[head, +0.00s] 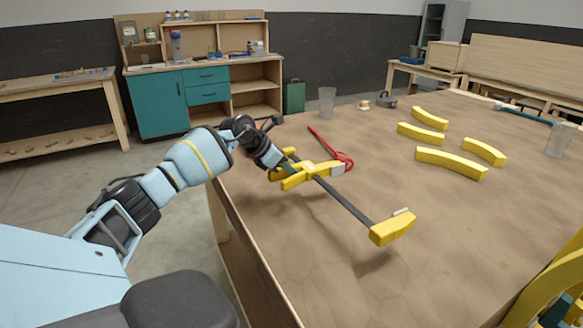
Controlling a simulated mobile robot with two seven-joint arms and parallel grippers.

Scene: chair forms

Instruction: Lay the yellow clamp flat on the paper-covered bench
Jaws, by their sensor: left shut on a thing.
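The yellow clamp (392,228) has a long dark bar with a yellow jaw at its near end and a yellow grip body at the other. My left gripper (284,165) is shut on the clamp near the grip body. The clamp appears held a little above the bench, with a shadow below its near jaw; the exact gap is hard to tell. The paper-covered bench (330,262) has a brown, wrinkled top. My gripper's fingers are partly hidden by the clamp.
A red clamp-like tool (326,146) lies just behind the yellow clamp. Several curved yellow pieces (451,163) lie on the right half of the bench. A clear cup (327,102) stands at the far edge, another (559,139) at the right. The bench's near middle is clear.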

